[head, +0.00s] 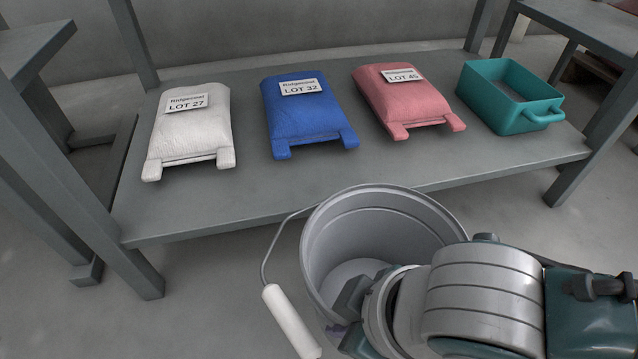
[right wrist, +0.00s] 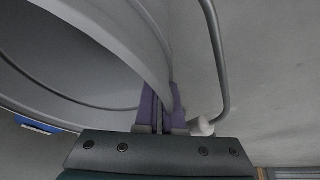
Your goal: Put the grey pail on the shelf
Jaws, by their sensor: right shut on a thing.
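The grey pail (head: 330,235) is in front of the shelf (head: 240,195) in the head view, its open mouth facing up and its inside looking empty. Its wire handle with a white grip (head: 291,322) hangs out to the left. My right gripper (head: 338,326) reaches across the pail from the right; its fingertips are mostly hidden in the head view. In the right wrist view the pail's rim and wall (right wrist: 85,55) fill the upper left, and the purple fingers of the gripper (right wrist: 162,104) are shut on the wall. My left gripper is not in view.
The shelf holds a white bag (head: 190,132), a blue bag (head: 308,118), a pink bag (head: 408,98) and a teal bin (head: 505,98) along its back. Its front strip is bare. Upright posts stand at its corners. Other grey racks flank it.

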